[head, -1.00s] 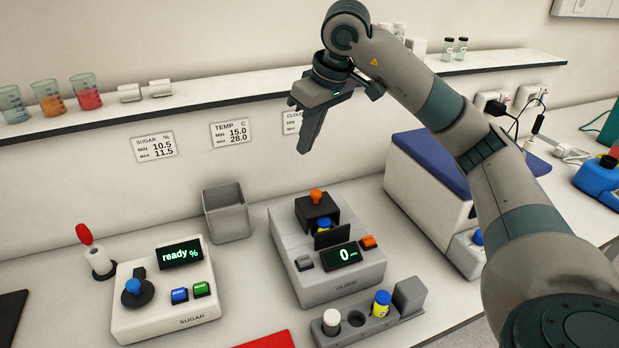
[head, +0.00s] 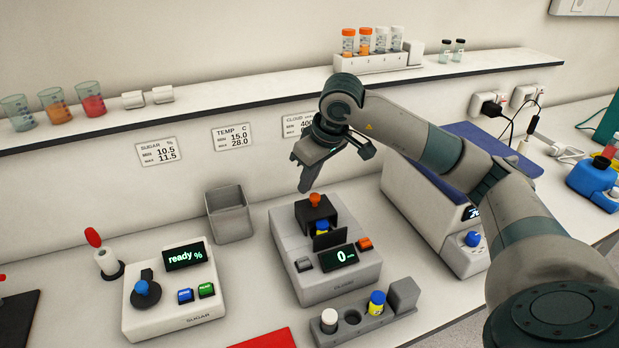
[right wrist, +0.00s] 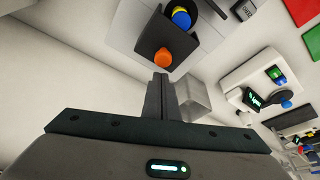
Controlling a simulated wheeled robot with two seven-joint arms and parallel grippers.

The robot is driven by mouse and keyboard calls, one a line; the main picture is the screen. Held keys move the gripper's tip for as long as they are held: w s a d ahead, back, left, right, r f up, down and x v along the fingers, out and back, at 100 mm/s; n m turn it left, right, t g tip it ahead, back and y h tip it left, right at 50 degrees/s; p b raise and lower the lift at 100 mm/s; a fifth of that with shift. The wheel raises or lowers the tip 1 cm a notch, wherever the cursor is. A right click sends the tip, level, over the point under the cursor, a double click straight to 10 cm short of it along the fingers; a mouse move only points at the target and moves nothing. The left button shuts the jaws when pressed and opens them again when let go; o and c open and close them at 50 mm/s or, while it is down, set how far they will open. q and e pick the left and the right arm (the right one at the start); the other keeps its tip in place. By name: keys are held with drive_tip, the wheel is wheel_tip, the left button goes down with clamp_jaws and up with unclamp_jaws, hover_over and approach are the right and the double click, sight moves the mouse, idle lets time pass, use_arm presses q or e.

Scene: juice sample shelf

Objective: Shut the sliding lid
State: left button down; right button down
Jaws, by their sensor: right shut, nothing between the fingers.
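The grey CLOUD meter (head: 355,287) stands on the bench. Its dark sliding lid (head: 304,216) has an orange knob (head: 315,199) and sits toward the back of the well. A blue-capped vial (head: 321,227) shows in the opening in front of it, so the lid is open. The right wrist view also shows the orange knob (right wrist: 163,57), the lid (right wrist: 148,43) and the blue cap (right wrist: 181,18). My right gripper (head: 304,188) is shut and empty, just above and behind the knob, apart from it. My left gripper is out of view.
A dark upright plate (head: 330,240) stands in front of the well. A grey bin (head: 228,222) is left of the meter, and a blue-topped machine (head: 420,200) is at its right. A vial holder (head: 375,322) stands in front. The shelf (head: 240,108) runs behind my arm.

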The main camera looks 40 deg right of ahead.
sight(310, 212)
drive_tip(key=shift+s, duration=0.3)
drive_tip(key=shift+s+f, duration=0.1)
drive_tip(key=shift+s, duration=0.25)
drive_tip(key=s+b, duration=0.1)
drive_tip(key=s, duration=0.1)
drive_tip(key=s+a+b, duration=0.1)
drive_tip(key=s, duration=0.1)
drive_tip(key=shift+a, duration=0.1)
idle(0.3)
